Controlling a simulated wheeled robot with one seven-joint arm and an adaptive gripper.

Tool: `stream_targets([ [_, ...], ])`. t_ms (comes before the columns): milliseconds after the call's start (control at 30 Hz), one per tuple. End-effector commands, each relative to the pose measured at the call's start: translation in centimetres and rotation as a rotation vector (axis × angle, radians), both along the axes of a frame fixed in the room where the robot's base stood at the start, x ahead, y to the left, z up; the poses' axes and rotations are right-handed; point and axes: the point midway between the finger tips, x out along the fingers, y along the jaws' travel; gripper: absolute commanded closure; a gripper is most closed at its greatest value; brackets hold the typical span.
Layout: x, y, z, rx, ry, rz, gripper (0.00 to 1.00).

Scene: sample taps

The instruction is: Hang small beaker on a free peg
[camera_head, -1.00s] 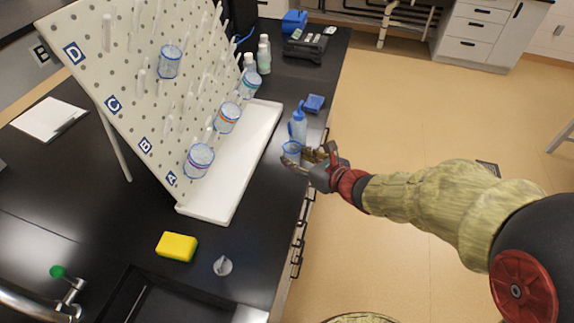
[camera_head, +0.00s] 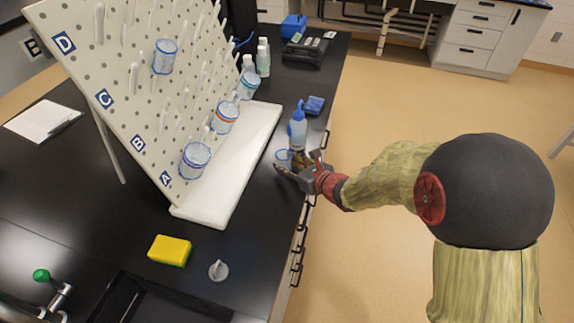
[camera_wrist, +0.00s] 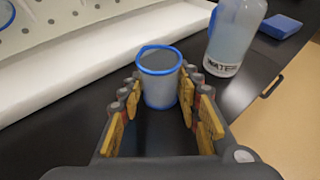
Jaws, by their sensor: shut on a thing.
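The small beaker (camera_wrist: 159,85), clear with a blue rim, stands upright on the black bench beside the wash bottle. In the head view the small beaker (camera_head: 283,156) is partly hidden by my gripper (camera_head: 290,167). In the wrist view my gripper (camera_wrist: 160,90) has its yellow-padded fingers on both sides of the beaker and is shut on it. The white pegboard (camera_head: 85,65) leans at the left, with rows marked A to D. Several beakers hang on it, including one with a purple band (camera_head: 195,160) low down. Many pegs, such as one upper-left peg (camera_head: 134,76), are bare.
A wash bottle (camera_head: 298,130) stands just behind the beaker, with a blue sponge-like block (camera_head: 314,105) beyond. A white tray (camera_head: 232,180) lies between the pegboard and my gripper. A yellow sponge (camera_head: 170,250) and a sink lie in front.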

Motion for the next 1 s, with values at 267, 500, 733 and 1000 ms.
stream_targets([
  [267,0.01,-0.01,-0.23,0.001,-0.001,0.0,0.91],
  [500,0.0,-0.01,-0.15,0.0,0.0,0.0,0.55],
  [733,0.0,-0.01,-0.14,0.0,0.0,0.0,0.48],
  [1000,0.0,-0.01,0.3,0.0,0.0,0.0,0.48],
])
